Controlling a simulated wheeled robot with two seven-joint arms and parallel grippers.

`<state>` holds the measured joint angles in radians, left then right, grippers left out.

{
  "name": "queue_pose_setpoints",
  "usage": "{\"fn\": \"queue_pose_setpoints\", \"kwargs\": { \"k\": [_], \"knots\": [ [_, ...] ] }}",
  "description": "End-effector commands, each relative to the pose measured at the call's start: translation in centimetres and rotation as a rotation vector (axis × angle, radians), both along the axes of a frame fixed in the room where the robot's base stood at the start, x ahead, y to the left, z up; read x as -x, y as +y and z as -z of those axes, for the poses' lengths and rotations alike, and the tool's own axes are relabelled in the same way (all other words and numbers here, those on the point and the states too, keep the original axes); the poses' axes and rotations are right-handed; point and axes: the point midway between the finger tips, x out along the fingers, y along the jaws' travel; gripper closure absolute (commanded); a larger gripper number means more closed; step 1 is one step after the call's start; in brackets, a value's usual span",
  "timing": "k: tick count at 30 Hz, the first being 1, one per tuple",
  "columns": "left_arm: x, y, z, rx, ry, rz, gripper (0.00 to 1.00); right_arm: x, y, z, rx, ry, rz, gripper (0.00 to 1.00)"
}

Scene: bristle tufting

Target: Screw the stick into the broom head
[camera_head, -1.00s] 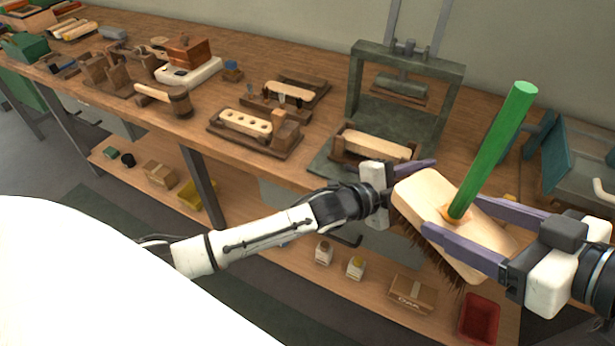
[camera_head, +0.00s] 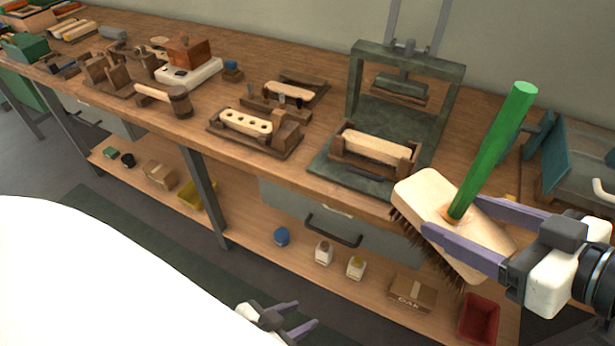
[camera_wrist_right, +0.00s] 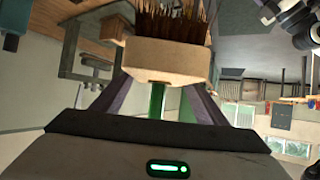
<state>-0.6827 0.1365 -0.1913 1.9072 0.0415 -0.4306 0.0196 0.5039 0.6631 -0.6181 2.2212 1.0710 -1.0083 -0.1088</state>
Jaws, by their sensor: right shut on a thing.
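The broom head (camera_head: 428,192) is a pale wooden block with dark brown bristles pointing down. It is held tilted in the air in front of the bench. The green stick (camera_head: 493,150) stands up from the block's top face, its lower end at an orange-brown ring around the hole. How deep it sits is hidden. My right gripper (camera_head: 452,215) is shut on the broom head, one purple finger along each side. The right wrist view shows the block (camera_wrist_right: 165,62), bristles and part of the stick (camera_wrist_right: 157,100). My left gripper (camera_head: 306,313) is open and empty, low at the bottom centre.
The workbench (camera_head: 330,105) holds wooden jigs, a mallet (camera_head: 165,97) and a dark green press frame (camera_head: 355,85) behind the broom head. A teal metal fixture (camera_head: 570,165) stands at the right. The lower shelf holds small bottles, a cardboard box (camera_head: 412,291) and a red bin (camera_head: 480,318).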

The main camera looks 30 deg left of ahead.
Motion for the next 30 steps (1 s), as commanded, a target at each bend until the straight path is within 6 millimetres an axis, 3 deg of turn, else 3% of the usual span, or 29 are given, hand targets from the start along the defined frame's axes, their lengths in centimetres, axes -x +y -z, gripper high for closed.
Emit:
{"fn": "queue_pose_setpoints", "kwargs": {
  "k": [10,14,17,22,27,30],
  "knots": [
    [0.3,0.0,0.1,0.005,0.010,-0.005,0.62,-0.1,0.0,-0.4,-0.006,-0.007,0.005,0.96],
    [0.2,0.0,0.1,0.005,0.009,-0.004,0.62,-1.0,-1.4,-0.6,-0.007,-0.006,0.086,0.96],
    [0.2,0.0,0.1,0.004,0.008,-0.004,0.62,-2.5,-4.0,-1.6,-0.007,-0.009,0.241,0.96],
    [0.2,0.0,0.1,0.004,0.008,-0.004,0.62,-5.3,-10.3,-5.4,-0.011,-0.016,0.632,0.96],
    [0.2,0.0,0.1,0.003,0.008,-0.004,0.62,-6.0,-15.3,-8.3,-0.012,-0.012,0.926,0.96],
    [0.2,0.0,0.1,0.004,0.007,-0.005,0.62,-5.9,-17.1,-9.2,-0.010,-0.009,1.029,0.96]
  ]
}}
